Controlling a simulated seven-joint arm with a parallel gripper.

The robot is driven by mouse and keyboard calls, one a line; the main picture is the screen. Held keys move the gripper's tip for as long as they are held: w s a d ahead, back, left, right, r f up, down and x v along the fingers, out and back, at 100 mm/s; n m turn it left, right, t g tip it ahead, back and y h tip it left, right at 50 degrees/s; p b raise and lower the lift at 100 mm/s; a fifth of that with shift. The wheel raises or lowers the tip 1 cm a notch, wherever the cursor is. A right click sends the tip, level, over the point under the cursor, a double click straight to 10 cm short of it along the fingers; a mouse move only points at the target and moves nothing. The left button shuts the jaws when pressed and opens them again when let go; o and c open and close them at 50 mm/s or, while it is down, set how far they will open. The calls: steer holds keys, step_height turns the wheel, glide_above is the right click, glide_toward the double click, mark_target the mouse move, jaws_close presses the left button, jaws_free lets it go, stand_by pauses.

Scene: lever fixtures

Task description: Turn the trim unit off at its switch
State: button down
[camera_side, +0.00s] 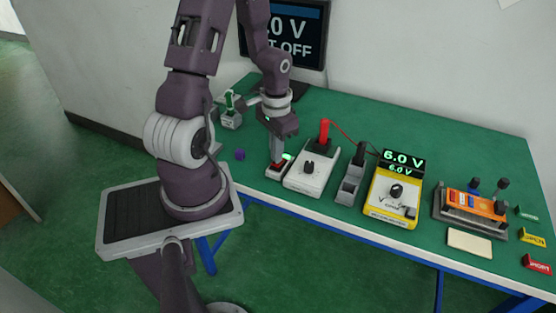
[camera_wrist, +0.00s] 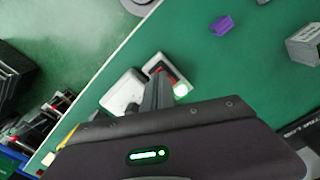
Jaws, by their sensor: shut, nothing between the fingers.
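A small white switch box with a red rocker (camera_side: 276,169) stands at the table's front edge, left of a white box with a dark dial (camera_side: 311,171). My gripper (camera_side: 278,160) is shut and empty, pointing down at the red rocker. Its fingertips cover part of the rocker; whether they touch it I cannot tell. No label reading trim is legible.
A grey lever fixture (camera_side: 350,187), a yellow supply (camera_side: 393,200) reading 6.0 V and an orange lever block (camera_side: 471,207) stand to the right. A purple block (camera_side: 240,154) lies left. The monitor (camera_side: 292,32) is partly hidden.

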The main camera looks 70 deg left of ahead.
steer(key=shift+f, duration=0.45)
steer(key=shift+r, duration=3.5)
